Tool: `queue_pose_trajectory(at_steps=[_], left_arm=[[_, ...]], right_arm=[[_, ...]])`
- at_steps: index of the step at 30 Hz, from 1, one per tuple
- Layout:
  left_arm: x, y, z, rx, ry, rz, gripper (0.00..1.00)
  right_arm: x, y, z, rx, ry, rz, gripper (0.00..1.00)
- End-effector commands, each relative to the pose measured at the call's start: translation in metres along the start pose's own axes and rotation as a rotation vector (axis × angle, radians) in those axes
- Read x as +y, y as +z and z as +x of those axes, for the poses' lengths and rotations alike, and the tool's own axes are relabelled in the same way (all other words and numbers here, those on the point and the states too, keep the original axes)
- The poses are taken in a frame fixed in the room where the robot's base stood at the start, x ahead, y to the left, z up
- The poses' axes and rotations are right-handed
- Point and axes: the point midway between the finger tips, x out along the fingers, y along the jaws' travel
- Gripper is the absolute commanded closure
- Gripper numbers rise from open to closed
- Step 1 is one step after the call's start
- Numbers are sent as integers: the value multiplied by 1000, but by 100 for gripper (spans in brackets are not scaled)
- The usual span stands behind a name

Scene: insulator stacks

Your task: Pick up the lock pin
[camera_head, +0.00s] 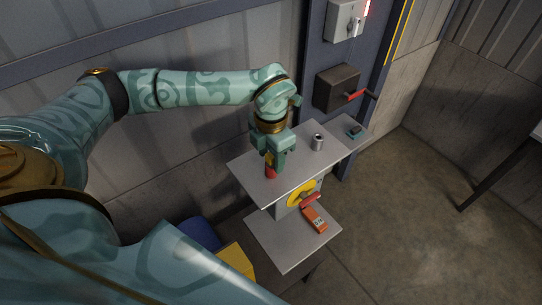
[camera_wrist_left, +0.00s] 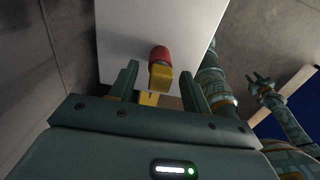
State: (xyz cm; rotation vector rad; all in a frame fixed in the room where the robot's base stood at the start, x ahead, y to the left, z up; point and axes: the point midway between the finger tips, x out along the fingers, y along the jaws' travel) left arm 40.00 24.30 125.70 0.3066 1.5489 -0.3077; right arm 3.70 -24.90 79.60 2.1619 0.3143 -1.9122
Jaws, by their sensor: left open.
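The lock pin, a red cylinder with a yellow part, stands on the upper grey shelf (camera_head: 245,168), near its front left edge. Its red part (camera_head: 271,173) shows just below my left gripper (camera_head: 276,158) in the head view. In the left wrist view, the pin's red end (camera_wrist_left: 160,54) and yellow block (camera_wrist_left: 160,77) appear between the open fingers of my left gripper (camera_wrist_left: 160,88). The fingers show gaps on both sides of it. Their exact height around the pin is hard to tell. My right gripper (camera_wrist_left: 261,84) shows small in the left wrist view, its fingers apart, away from the pin.
A small metal cylinder (camera_head: 318,142) stands right of the gripper on the shelf. A teal device (camera_head: 355,132) lies farther right. Below are a yellow disc with a red handle (camera_head: 310,197) and an orange meter (camera_head: 315,219) on a lower shelf. A wall box (camera_head: 338,88) has a red lever.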

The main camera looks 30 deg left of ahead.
Motion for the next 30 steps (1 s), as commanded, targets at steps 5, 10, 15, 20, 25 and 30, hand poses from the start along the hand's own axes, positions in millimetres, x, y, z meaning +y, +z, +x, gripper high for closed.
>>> queue_pose_trajectory(at_steps=[5,10,15,20,25,30], left_arm=[[0,0,1,-1,0,0,52],[0,0,0,-1,0,0,96],[0,0,0,-1,1,0,100],[0,0,-1,-2,1,0,100],[1,1,-15,-5,3,0,100],[1,2,-42,-6,3,2,100]], right_arm=[[0,0,0,0,1,-1,67],[2,1,0,-1,3,-2,67],[4,1,0,-2,5,-3,67],[4,2,1,-2,5,-4,67],[4,2,5,-2,5,-4,67],[4,3,11,-2,5,-4,67]])
